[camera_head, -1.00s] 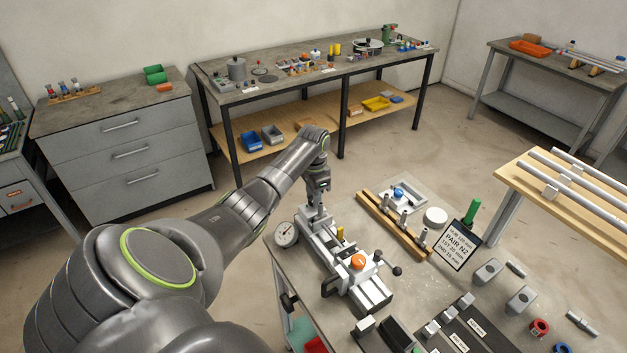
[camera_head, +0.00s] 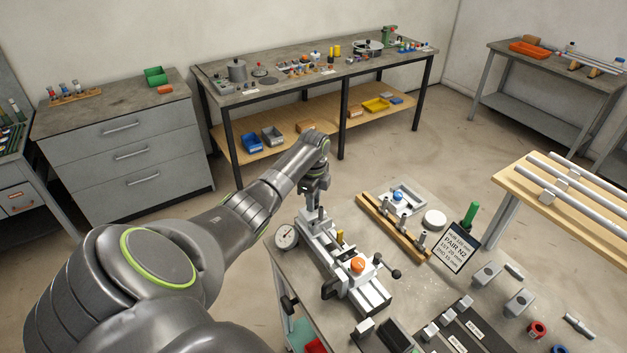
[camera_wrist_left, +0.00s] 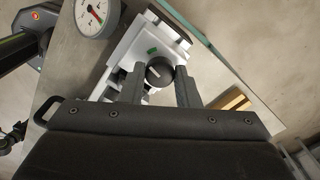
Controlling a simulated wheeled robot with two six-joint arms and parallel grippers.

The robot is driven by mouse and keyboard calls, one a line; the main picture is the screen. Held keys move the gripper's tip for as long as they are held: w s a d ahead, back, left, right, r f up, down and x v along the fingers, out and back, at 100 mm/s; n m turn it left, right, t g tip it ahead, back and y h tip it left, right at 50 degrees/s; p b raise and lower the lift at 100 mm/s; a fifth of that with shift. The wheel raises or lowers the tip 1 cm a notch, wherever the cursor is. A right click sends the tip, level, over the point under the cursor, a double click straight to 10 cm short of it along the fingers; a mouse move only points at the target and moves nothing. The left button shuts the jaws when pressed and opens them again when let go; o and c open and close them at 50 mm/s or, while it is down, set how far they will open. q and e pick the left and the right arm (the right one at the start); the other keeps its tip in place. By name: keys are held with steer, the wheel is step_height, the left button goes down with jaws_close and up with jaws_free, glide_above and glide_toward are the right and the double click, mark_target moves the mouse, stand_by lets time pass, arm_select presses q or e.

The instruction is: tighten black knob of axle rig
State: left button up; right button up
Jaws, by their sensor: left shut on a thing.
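The axle rig (camera_head: 348,262) is a pale metal fixture on the near bench, with a dial gauge at its far left end and an orange knob (camera_head: 357,264) nearer the front. In the left wrist view its round black knob (camera_wrist_left: 160,72) with a white pointer line sits between my left gripper's fingers (camera_wrist_left: 158,85). A green mark (camera_wrist_left: 153,51) lies on the plate beside the knob. In the head view my left gripper (camera_head: 316,214) points down at the far end of the rig and hides the knob. It is shut on the black knob. My right gripper is not in view.
The dial gauge (camera_head: 287,236) stands close to the left of the gripper. Loose blocks and rings lie at the front right.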

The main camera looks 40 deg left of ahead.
arm_select(q)
steer(key=shift+w+r+m, duration=0.1)
steer(key=shift+w+m, duration=0.05)
steer(key=shift+m, duration=0.75)
steer(key=o, duration=1)
steer(key=shift+r+p, duration=0.3)
steer(key=shift+r, duration=8.4)
